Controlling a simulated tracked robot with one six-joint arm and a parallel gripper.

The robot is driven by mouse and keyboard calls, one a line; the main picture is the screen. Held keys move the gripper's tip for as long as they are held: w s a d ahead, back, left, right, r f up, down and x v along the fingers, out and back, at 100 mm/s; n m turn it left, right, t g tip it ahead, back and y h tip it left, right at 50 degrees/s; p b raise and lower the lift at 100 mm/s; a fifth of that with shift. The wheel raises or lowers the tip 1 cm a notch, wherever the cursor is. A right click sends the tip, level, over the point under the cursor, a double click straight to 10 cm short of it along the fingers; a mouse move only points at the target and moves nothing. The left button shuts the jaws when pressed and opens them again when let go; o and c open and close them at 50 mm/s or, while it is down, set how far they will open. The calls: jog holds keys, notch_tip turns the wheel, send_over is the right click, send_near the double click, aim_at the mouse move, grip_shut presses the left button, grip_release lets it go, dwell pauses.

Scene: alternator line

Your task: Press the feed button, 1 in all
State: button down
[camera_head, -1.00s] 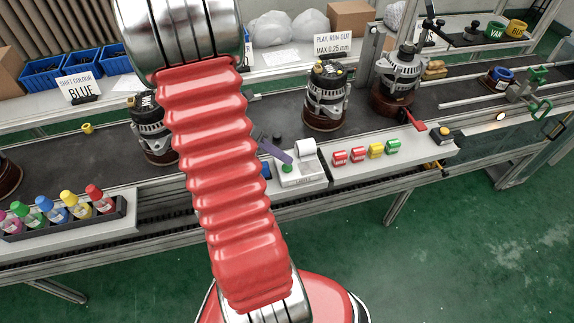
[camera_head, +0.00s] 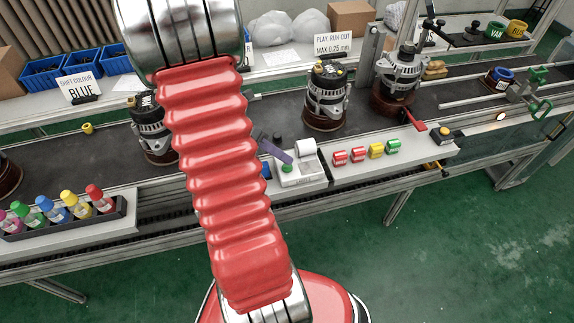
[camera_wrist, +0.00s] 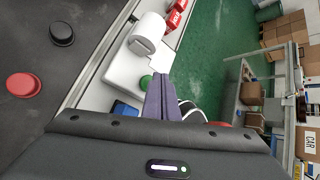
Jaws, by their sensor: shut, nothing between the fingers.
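A small white printer (camera_head: 300,176) with a paper roll (camera_head: 305,149) stands at the front edge of the bench. Its green button (camera_head: 286,168) is the likely feed button; any label is too small to read. My gripper (camera_head: 289,159) has purple fingers, closed together and empty, with the tips just above the printer near the button. In the wrist view, the green button (camera_wrist: 146,81) shows just left of the fingertips (camera_wrist: 163,76), partly beside them. I cannot tell whether they touch it. The paper roll (camera_wrist: 148,33) lies beyond the tips.
Red, yellow and green blocks (camera_head: 376,151) sit right of the printer. Alternators (camera_head: 327,97) stand on the dark belt behind. Coloured bottles (camera_head: 55,211) stand in a rack at the left. In the wrist view, a red disc (camera_wrist: 23,85) and a black knob (camera_wrist: 61,33) lie left.

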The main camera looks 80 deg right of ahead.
aim_at(283, 166)
jog(key=shift+s+f, duration=0.1)
jog(key=shift+f, duration=0.85)
dwell(1.5)
jog(key=shift+r, duration=1)
jog(key=shift+r, duration=2.55)
